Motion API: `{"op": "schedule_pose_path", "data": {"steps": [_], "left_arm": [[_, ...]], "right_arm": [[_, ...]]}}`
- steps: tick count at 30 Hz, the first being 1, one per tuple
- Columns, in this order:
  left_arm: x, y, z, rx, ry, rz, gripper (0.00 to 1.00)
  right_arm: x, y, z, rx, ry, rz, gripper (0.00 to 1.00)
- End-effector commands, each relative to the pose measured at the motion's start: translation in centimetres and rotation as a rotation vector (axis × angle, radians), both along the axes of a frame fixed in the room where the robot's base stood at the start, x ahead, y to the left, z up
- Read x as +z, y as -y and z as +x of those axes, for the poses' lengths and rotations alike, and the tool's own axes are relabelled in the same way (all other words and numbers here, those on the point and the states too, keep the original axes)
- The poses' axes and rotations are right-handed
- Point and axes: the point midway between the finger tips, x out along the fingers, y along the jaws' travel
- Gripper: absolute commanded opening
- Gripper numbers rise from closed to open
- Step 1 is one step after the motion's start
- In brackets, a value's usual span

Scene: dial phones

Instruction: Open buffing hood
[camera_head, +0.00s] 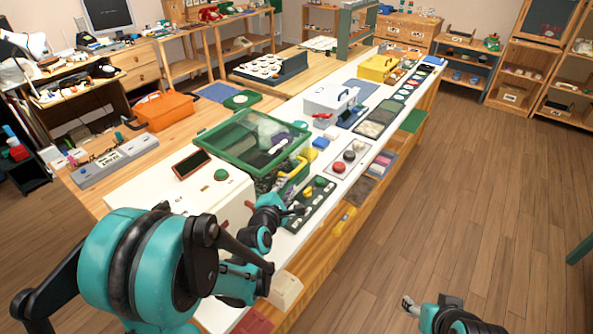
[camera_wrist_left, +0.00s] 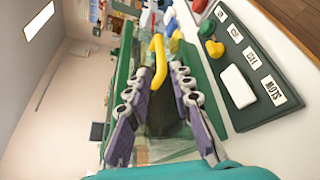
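The buffing hood (camera_head: 238,133) is a clear box with a green frame on the white-topped bench, its lid lying flat. A yellow handle (camera_head: 293,176) is on its front side; in the left wrist view the yellow handle (camera_wrist_left: 158,62) stands ahead, between the lines of my fingers. My left gripper (camera_head: 298,210) is in front of the hood, beside the green button panel. In the left wrist view its two purple-grey fingers (camera_wrist_left: 160,105) are spread apart with nothing clamped. My right gripper (camera_head: 410,306) is low at the bottom right, over the floor, away from the hood.
The button panel (camera_head: 308,205) with labels lies close to my left gripper. A white box with a phone-like slab (camera_head: 192,164) stands to the left, and an orange case (camera_head: 166,110) behind it. A white lidded box (camera_head: 330,100) stands farther along the bench. The floor at right is clear.

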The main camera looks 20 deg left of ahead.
Motion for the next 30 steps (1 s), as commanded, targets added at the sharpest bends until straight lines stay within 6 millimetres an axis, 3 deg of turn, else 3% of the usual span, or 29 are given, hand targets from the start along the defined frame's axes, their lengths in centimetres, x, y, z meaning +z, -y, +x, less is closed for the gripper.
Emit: {"op": "schedule_pose_path", "data": {"steps": [9,15,28,30], "left_arm": [[-1.7,0.1,6.4,-0.003,-0.001,0.003,0.22],[-2.2,0.1,9.2,-0.002,-0.002,0.003,0.22],[-2.3,0.1,10.2,-0.002,-0.002,0.004,0.22],[-2.3,0.1,10.2,-0.002,-0.002,0.004,0.04]], "right_arm": [[-1.9,0.0,0.0,0.000,0.000,0.000,0.55],[-2.6,0.0,0.0,0.000,0.000,0.000,0.55],[-2.7,0.0,0.0,0.000,0.000,0.000,0.55],[-2.7,0.0,0.0,0.000,0.000,0.000,0.55]]}}
